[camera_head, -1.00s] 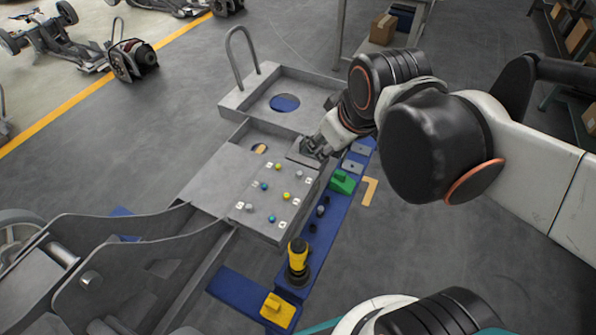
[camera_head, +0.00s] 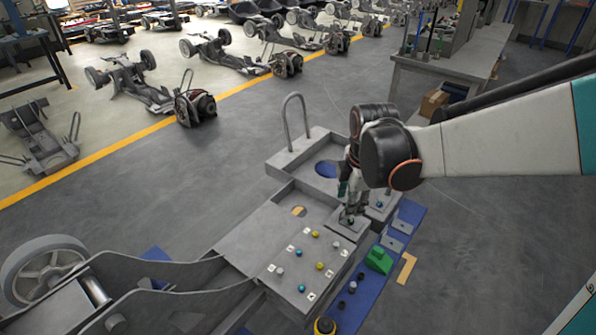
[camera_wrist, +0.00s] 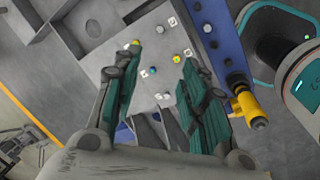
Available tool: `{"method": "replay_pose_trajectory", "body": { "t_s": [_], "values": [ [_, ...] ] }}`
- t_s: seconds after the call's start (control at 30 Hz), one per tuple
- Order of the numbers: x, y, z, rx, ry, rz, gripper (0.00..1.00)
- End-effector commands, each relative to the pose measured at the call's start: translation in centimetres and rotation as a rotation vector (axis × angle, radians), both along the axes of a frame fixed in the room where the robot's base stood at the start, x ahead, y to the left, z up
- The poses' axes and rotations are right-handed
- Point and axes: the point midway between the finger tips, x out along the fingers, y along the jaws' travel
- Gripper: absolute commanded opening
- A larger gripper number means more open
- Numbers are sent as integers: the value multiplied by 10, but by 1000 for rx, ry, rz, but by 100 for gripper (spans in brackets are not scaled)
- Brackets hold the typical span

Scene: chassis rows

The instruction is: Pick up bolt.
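Several small bolts stand on the grey chassis plate (camera_head: 262,240) in the head view, among them a yellow bolt (camera_head: 315,234), a teal bolt (camera_head: 320,252), a white bolt (camera_head: 280,269) and another teal bolt (camera_head: 301,288). My gripper (camera_head: 350,212) points down over a small grey block at the plate's right edge. In the wrist view my gripper (camera_wrist: 153,95) is open, its two teal-padded fingers wide apart. No bolt is visibly held. Which bolt is meant cannot be told.
A blue rail (camera_head: 368,288) beside the plate carries a green block (camera_head: 378,260) and grey plates. A metal hoop (camera_head: 294,115) rises behind the plate. A workbench (camera_head: 455,60) stands at back right. The floor right of the rail is mostly clear.

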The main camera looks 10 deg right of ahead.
Motion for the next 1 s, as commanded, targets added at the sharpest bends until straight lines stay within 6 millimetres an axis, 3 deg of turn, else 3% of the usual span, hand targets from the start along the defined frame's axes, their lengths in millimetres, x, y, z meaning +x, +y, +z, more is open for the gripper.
{"method": "replay_pose_trajectory", "body": {
  "t_s": [0.2,0.5,0.77,1.0],
  "values": [
    [30,0,-43,-51,85,321,39],
    [50,0,-98,-75,173,680,39],
    [53,0,-120,-76,191,763,39],
    [53,0,-166,-76,190,761,39]
  ]
}}
